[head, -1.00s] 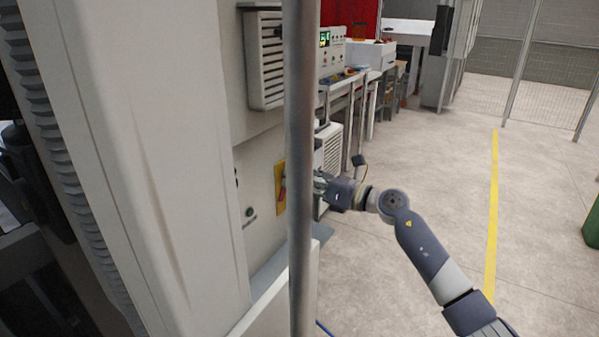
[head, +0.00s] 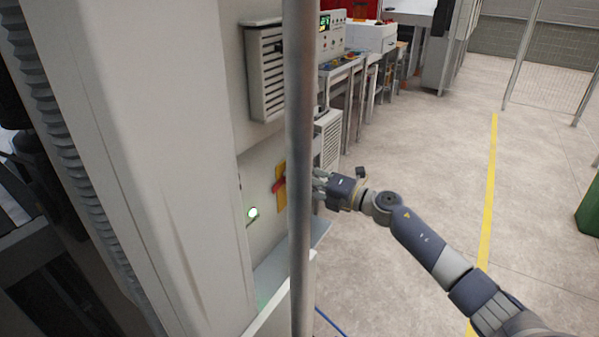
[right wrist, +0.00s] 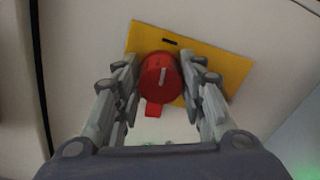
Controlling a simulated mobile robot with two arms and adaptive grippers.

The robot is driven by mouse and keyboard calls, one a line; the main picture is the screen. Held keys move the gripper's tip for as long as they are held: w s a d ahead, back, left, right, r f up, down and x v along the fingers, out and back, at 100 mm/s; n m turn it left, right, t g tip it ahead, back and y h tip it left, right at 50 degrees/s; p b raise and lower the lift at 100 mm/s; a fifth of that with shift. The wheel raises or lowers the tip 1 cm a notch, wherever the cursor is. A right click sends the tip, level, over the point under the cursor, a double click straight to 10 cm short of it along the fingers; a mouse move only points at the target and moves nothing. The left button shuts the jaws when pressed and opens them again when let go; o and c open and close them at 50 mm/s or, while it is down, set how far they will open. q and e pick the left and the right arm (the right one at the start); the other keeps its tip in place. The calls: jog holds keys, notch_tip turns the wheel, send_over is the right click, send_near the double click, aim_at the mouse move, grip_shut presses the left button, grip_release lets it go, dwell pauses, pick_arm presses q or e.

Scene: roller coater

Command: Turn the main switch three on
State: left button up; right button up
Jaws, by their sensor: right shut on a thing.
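The main switch is a red rotary knob (right wrist: 156,82) on a yellow plate (right wrist: 226,68), seen close in the right wrist view. A white mark on the knob points roughly up and a red tab sticks out below it. In the head view, the red knob (head: 278,185) and yellow plate (head: 282,203) sit on the pale cabinet wall, partly hidden by a grey pole. My right gripper (head: 318,184) reaches in from the right; the pole hides the area beside its fingers. In the wrist view its fingers are closed around the knob's sides. My left gripper is not in view.
A green lamp (head: 252,212) glows on the cabinet left of the switch. The vertical grey pole (head: 300,120) stands in front of the panel. A vented box (head: 267,75) is above. Open floor (head: 415,140) lies to the right.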

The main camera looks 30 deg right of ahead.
jog(key=shift+m+p, duration=0.4)
jog(key=shift+m, duration=0.4)
jog(key=o, duration=1)
jog(key=shift+o, duration=0.2)
jog(key=v, duration=1.2)
jog(key=shift+d+f, duration=0.1)
